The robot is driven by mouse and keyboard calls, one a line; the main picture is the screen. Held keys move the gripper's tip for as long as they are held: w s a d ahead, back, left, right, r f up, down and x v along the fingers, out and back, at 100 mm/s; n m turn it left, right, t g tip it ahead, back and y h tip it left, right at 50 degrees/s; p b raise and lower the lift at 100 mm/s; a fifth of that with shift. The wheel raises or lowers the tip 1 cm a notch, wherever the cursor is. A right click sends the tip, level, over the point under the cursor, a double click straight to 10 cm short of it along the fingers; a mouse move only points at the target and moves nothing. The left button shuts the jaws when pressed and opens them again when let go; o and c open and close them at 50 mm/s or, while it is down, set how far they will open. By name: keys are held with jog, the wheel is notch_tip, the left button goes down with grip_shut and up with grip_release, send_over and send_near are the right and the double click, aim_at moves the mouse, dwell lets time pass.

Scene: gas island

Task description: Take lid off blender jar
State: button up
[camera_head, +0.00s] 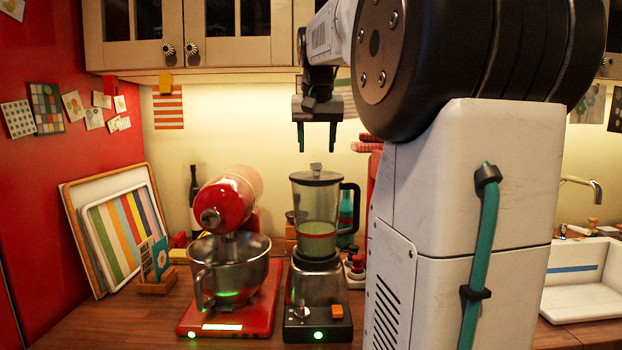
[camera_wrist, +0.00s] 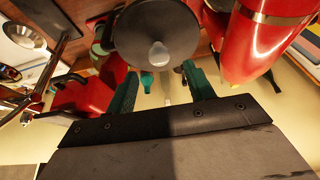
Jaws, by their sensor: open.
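The blender jar (camera_head: 314,222) stands upright on its dark base (camera_head: 318,312), with pale green contents and a black handle on its right side. The dark lid (camera_head: 315,178) sits on top of the jar and has a small light knob. In the wrist view the round lid (camera_wrist: 130,40) shows near the top middle, its pale knob facing me. My gripper (camera_head: 317,140) is above the lid, pointing down, open and empty, apart from the knob. Its two green fingers also show in the wrist view (camera_wrist: 162,92), below the lid in the picture.
A red stand mixer (camera_head: 238,190) with a metal bowl (camera_head: 230,272) stands close to the left of the blender. A teal bottle (camera_head: 346,215) and small red items are behind the handle. Wall cabinets (camera_head: 240,50) hang above. A white sink (camera_head: 585,285) is at the right.

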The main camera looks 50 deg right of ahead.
aim_at(316, 162)
jog(key=x, duration=0.4)
jog(key=shift+f, duration=0.25)
grip_shut()
jog(key=shift+r, duration=0.1)
